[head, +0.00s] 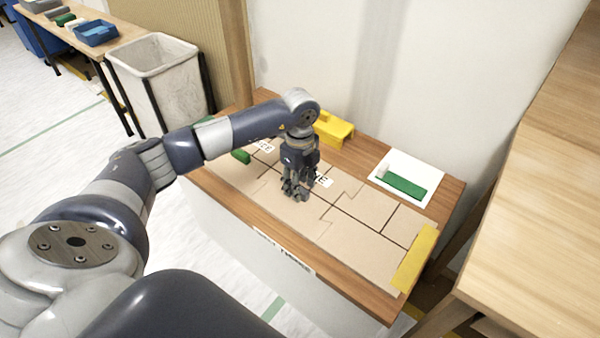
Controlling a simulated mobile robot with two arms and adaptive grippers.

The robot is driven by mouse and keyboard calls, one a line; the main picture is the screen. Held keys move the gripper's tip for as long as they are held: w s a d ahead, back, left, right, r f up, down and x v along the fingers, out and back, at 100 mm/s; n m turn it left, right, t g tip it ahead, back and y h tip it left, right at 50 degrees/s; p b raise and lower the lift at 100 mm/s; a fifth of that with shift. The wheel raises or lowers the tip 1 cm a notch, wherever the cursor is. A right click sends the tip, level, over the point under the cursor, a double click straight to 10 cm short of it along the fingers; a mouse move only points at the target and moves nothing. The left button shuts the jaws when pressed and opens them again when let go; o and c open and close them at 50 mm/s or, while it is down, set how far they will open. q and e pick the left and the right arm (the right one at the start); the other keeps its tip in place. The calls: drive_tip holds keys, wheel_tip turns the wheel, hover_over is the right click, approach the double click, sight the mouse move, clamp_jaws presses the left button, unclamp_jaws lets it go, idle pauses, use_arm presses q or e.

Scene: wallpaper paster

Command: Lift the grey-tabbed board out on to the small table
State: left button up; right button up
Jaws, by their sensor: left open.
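My left gripper (296,192) is open and points down over the middle of the tan interlocking boards (345,230). I cannot tell whether its fingertips touch them. The boards lie flat, edge to edge, on a wooden-topped table (455,190). A grey tab is not clearly visible; my gripper and arm hide part of the boards and of a white printed label (323,181). A white sheet or plate (426,177) at the back right holds a green bar (404,186) and a small pale block (382,171). My right gripper is out of view.
A yellow block (334,130) stands at the back edge, a yellow bar (414,260) at the right end, and a green block (241,156) at the left. A pale wooden surface (540,210) rises at the right. A bin (160,75) and a side table (105,45) stand back left.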

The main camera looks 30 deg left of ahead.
use_arm(q)
drive_tip(key=shift+f, duration=1.15)
drive_tip(key=c, duration=1)
